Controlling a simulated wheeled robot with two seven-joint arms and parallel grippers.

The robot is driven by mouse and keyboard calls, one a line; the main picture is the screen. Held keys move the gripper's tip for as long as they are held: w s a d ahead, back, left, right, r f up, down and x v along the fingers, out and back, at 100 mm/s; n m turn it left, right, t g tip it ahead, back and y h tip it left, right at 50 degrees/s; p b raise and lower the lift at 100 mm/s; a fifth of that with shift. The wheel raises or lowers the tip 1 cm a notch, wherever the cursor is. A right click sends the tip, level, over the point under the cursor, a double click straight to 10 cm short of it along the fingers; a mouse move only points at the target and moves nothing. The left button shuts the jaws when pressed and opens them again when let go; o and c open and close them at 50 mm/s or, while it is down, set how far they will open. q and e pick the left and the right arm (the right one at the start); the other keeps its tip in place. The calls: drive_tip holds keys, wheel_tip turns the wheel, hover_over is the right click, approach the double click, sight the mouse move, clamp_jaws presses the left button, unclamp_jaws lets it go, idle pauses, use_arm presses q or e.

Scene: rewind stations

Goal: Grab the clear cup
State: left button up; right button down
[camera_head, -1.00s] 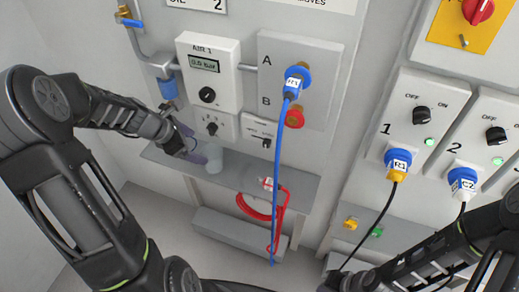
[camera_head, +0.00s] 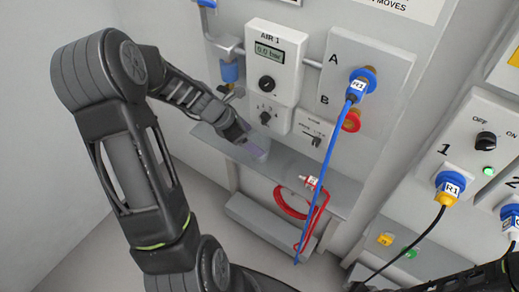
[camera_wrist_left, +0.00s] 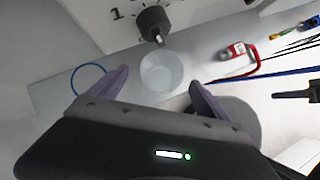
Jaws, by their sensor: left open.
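The clear cup (camera_wrist_left: 161,72) stands on the grey shelf in the left wrist view, below a black knob, with its round rim seen from above. In the head view the cup (camera_head: 263,149) is faint and partly hidden by my left gripper (camera_head: 251,147). In the left wrist view my left gripper (camera_wrist_left: 160,80) is open. Its two purple fingers lie to either side of the cup in the picture, and the space between them is empty at the near end. I cannot tell whether a finger touches the cup. My right arm shows only at the lower right edge of the head view.
The grey shelf (camera_head: 335,188) runs under the AIR 1 panel (camera_head: 276,65). A coiled red hose (camera_head: 290,208) and a hanging blue hose (camera_head: 325,185) are to the right. A blue ring (camera_wrist_left: 77,84) lies left of the cup in the wrist view.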

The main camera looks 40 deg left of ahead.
sight(260, 144)
use_arm(q)
drive_tip(key=x, duration=0.5)
drive_tip(key=shift+d+f, duration=0.15)
idle(0.5)
drive_tip(key=c, duration=1.4)
